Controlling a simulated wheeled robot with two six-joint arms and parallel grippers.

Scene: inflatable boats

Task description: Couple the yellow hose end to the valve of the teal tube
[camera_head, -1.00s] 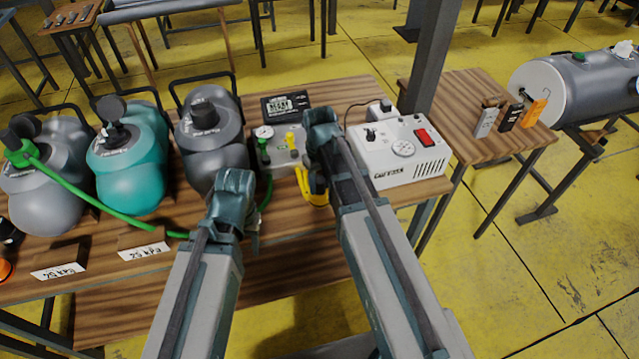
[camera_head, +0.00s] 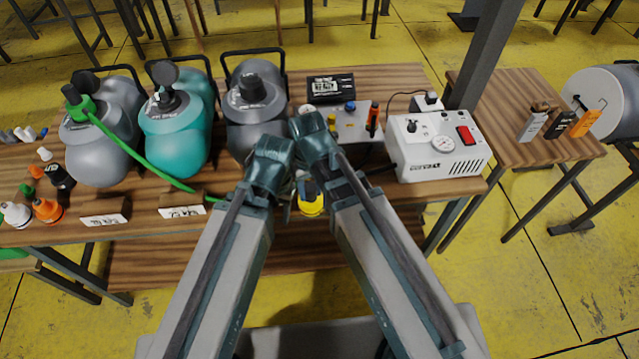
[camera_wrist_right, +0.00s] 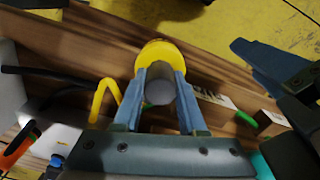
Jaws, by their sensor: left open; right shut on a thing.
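The teal tube (camera_head: 172,145) stands on the bench between two grey tubes, with its dark valve (camera_head: 170,100) on top and the round cap tilted open. My right gripper (camera_head: 303,122) is shut on the yellow hose end (camera_head: 312,205); in the right wrist view its fingers (camera_wrist_right: 160,85) clasp a grey cylinder with a yellow ring (camera_wrist_right: 158,48). My left gripper (camera_head: 268,150) is open and empty, close beside the right one, in front of the right grey tube. Its fingers also show in the right wrist view (camera_wrist_right: 265,65). The left fingertips are partly hidden in the head view.
A green hose (camera_head: 140,160) runs from the left grey tube's valve (camera_head: 82,106) across the teal tube's front. A white pump box (camera_head: 435,150) and a control block (camera_head: 355,125) stand to the right. Label blocks (camera_head: 182,205) line the front edge; loose caps (camera_head: 45,208) lie at left.

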